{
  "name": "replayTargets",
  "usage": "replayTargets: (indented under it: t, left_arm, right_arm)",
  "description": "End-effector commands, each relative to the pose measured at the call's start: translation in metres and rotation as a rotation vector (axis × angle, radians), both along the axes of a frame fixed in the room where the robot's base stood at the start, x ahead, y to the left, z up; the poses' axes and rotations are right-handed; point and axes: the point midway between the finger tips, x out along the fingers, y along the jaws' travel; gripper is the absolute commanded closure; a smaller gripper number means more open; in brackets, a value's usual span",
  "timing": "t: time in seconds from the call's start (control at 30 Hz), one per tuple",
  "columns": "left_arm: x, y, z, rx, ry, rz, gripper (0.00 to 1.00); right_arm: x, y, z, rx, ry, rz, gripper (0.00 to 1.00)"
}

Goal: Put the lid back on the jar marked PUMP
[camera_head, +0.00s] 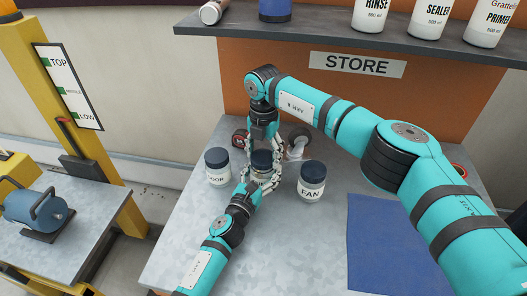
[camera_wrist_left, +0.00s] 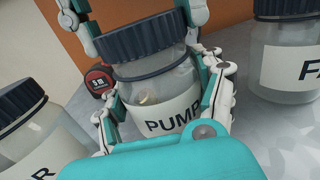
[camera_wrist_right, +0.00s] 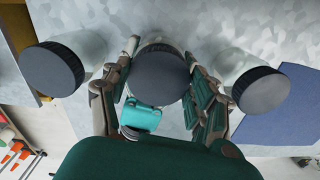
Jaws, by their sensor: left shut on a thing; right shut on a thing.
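The glass jar marked PUMP (camera_wrist_left: 160,98) stands on the grey table between two other jars. My left gripper (camera_head: 261,180) is shut around its body, low from the front. The dark ribbed lid (camera_wrist_left: 145,37) is at the jar's mouth, and its round top (camera_wrist_right: 159,75) shows in the right wrist view. My right gripper (camera_wrist_right: 158,84) is shut on the lid from above, fingers on both sides. In the left wrist view the lid looks slightly tilted against the jar. I cannot tell whether it is seated on the neck.
A lidded jar (camera_head: 217,166) with a label ending in OOR stands at left, the lidded FAN jar (camera_head: 312,181) at right. A red tape measure (camera_wrist_left: 99,80) lies behind. A blue mat (camera_head: 385,245) lies at right. The STORE shelf (camera_head: 330,33) overhangs the back.

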Motion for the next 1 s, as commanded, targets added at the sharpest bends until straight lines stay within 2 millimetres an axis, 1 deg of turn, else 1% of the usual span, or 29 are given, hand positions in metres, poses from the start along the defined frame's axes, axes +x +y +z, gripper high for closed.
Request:
replayTargets:
  t: [0.2, 0.23, 0.3, 0.37, 0.43, 0.57, 0.9, 1.0]
  left_arm:
    - [0.0000, 0.0001, -0.0005, 0.000, 0.001, 0.000, 0.90]
    - [0.0000, 0.0001, -0.0005, 0.000, 0.001, 0.000, 1.00]
    - [0.0000, 0.0001, -0.0005, 0.000, 0.001, 0.000, 1.00]
    - [0.0000, 0.0001, -0.0005, 0.000, 0.001, 0.000, 1.00]
    - [0.0000, 0.0001, -0.0005, 0.000, 0.001, 0.000, 1.00]
    - [0.0000, 0.0001, -0.0005, 0.001, 0.001, 0.000, 1.00]
    - [-0.0001, 0.0002, -0.0007, 0.001, 0.001, 0.000, 1.00]
    - [-0.0001, 0.0002, -0.0007, 0.001, 0.001, 0.000, 1.00]
  right_arm:
    - [-0.0002, 0.0002, -0.0050, 0.000, 0.000, 0.001, 0.48]
    - [-0.0002, 0.0002, -0.0051, 0.000, 0.000, 0.001, 0.48]
    - [-0.0001, 0.0001, -0.0048, 0.000, 0.000, -0.009, 0.48]
    - [-0.0001, -0.0001, -0.0048, 0.000, 0.000, -0.046, 0.48]
    - [-0.0003, -0.0005, -0.0047, 0.000, 0.000, -0.136, 0.48]
    - [-0.0008, -0.0017, -0.0047, 0.000, 0.000, -0.415, 0.48]
    - [-0.0037, -0.0025, -0.0050, 0.001, 0.001, -1.214, 0.48]
    - [-0.0046, -0.0021, -0.0050, 0.001, 0.002, -1.423, 0.48]
